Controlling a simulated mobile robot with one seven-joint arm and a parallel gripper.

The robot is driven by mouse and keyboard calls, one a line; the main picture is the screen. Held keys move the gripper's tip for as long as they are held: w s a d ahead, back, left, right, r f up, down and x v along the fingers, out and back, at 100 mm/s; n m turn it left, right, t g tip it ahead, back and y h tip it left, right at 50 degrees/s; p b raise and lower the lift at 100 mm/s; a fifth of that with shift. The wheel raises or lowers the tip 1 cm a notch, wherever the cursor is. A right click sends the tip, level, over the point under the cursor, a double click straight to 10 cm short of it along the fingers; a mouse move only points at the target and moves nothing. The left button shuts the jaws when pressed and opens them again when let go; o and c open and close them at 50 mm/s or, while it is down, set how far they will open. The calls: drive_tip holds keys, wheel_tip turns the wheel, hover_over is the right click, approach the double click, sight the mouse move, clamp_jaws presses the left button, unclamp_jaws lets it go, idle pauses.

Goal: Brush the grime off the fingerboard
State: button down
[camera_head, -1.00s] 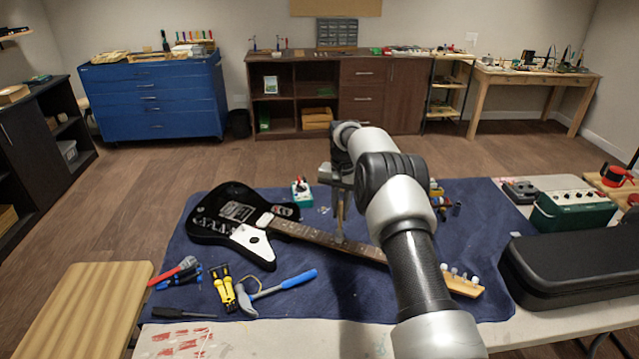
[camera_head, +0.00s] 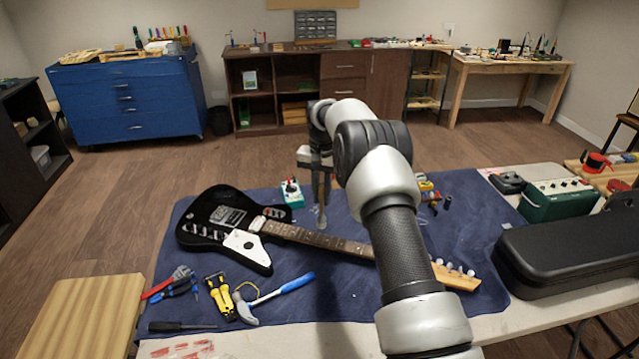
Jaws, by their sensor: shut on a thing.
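A black electric guitar with a white pickguard (camera_head: 243,245) lies on a dark blue cloth. Its fingerboard (camera_head: 345,246) runs right to the pale headstock (camera_head: 455,277), and my arm covers part of the neck's right end. My gripper (camera_head: 320,172) is above the left-middle of the neck, pointing down. It is shut on a slim, upright tool, which looks like a brush (camera_head: 321,208). The tool's lower end shows just beyond the fingerboard's far edge. I cannot tell whether it touches the wood. Grime on the fingerboard is too small to make out.
Pliers (camera_head: 168,284), a yellow-handled tool (camera_head: 220,297), a blue-handled hammer (camera_head: 275,295) and a screwdriver (camera_head: 182,326) lie in front of the guitar. A small teal box (camera_head: 292,193) stands behind the neck. A black case (camera_head: 570,245) and green amplifier (camera_head: 557,201) are at right.

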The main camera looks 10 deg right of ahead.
drive_tip(key=shift+r+p, duration=0.55)
drive_tip(key=shift+r, duration=0.9)
